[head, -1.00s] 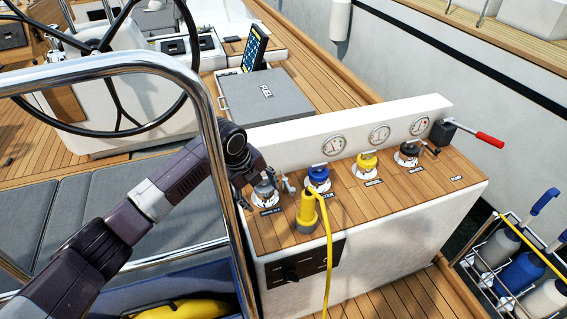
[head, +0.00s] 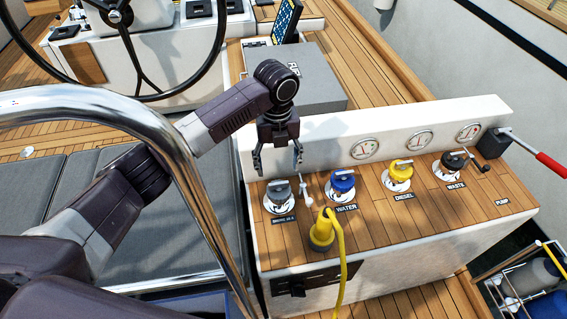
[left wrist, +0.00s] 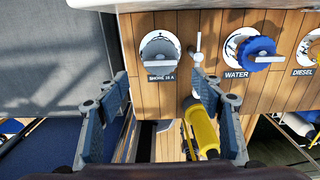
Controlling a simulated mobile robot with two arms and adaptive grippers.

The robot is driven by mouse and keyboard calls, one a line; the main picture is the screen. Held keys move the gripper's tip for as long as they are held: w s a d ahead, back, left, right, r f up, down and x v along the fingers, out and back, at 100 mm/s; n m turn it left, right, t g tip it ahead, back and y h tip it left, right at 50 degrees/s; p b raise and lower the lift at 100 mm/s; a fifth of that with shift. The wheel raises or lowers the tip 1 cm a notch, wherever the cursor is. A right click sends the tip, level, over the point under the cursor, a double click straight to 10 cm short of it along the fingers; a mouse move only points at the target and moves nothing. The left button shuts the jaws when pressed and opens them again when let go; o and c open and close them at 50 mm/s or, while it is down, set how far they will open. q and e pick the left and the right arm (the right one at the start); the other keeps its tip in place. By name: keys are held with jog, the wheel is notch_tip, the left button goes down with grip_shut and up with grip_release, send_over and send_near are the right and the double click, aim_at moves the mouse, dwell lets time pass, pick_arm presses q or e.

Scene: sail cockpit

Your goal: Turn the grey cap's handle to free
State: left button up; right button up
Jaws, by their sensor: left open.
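The grey cap (head: 279,190) sits on a round white plate above the label SHORE at the left end of the wooden console top. It also shows in the left wrist view (left wrist: 160,50), with its grey handle bar lying roughly across the picture. My left gripper (head: 277,168) is open and empty, pointing down just above and behind the cap. In the left wrist view its fingers (left wrist: 158,82) are spread on either side below the cap, apart from it. My right gripper is out of view.
A small white lever (head: 304,187) stands close right of the grey cap. A yellow plug (head: 321,232) with a cord is in front. Blue (head: 342,182), yellow (head: 400,170) and black (head: 452,161) caps follow rightward. A steel rail (head: 190,160) crosses before my arm.

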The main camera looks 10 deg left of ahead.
aim_at(279, 183)
pick_arm(q)
jog(key=shift+w+f, duration=0.4)
jog(key=shift+f, duration=0.2)
jog(key=f, duration=0.2)
jog(key=s+f+p, duration=0.1)
jog(key=f, duration=0.1)
jog(key=shift+f, duration=0.3)
jog(key=shift+w+f, duration=0.2)
jog(key=shift+f, duration=0.7)
jog(key=shift+r, duration=0.1)
jog(key=c, duration=1.2)
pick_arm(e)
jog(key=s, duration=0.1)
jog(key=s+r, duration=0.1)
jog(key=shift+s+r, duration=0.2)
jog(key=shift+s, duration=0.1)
